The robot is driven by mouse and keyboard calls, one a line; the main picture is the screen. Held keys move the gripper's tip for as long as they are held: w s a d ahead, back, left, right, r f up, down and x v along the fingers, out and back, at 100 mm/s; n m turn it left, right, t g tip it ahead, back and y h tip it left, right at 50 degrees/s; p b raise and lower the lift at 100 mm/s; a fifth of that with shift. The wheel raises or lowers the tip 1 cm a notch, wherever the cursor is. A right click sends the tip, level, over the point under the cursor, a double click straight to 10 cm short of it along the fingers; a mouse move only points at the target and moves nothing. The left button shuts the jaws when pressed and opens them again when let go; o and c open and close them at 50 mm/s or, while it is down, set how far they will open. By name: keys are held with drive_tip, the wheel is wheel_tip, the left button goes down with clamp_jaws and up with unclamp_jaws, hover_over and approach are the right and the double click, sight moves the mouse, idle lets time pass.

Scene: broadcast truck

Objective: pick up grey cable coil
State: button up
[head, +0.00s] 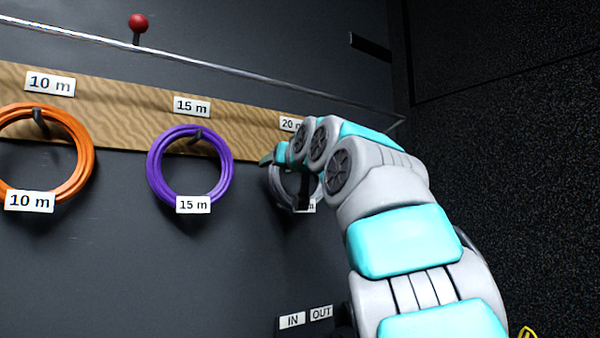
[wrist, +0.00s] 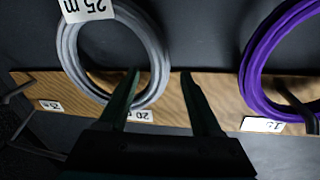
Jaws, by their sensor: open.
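The grey cable coil (head: 281,193) hangs on the wooden board under the 20 m sign, mostly hidden behind my gripper and arm in the head view. In the wrist view, which shows the scene upside down, the grey coil (wrist: 68,48) is a ring with a 25 m tag. My gripper (wrist: 160,80) is open, its two dark fingers pointing at the board. The coil's right side shows near and partly between the fingertips; I cannot tell whether they touch it. My gripper (head: 284,172) is in front of the coil in the head view.
A purple coil (head: 225,167) tagged 15 m hangs to the left, and an orange coil (head: 84,150) tagged 10 m farther left. The wooden board (head: 110,120) carries length signs. A thin rail (head: 220,72) runs above it. IN and OUT labels (head: 292,321) are below.

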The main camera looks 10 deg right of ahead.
sight(275, 172)
drive_tip(key=w, duration=0.1)
drive_tip(key=w+p, duration=0.1)
drive_tip(key=w, duration=0.1)
drive_tip(key=shift+w+a, duration=0.1)
drive_tip(key=shift+a, duration=0.2)
drive_tip(key=shift+c, duration=0.4)
clamp_jaws()
idle(0.7)
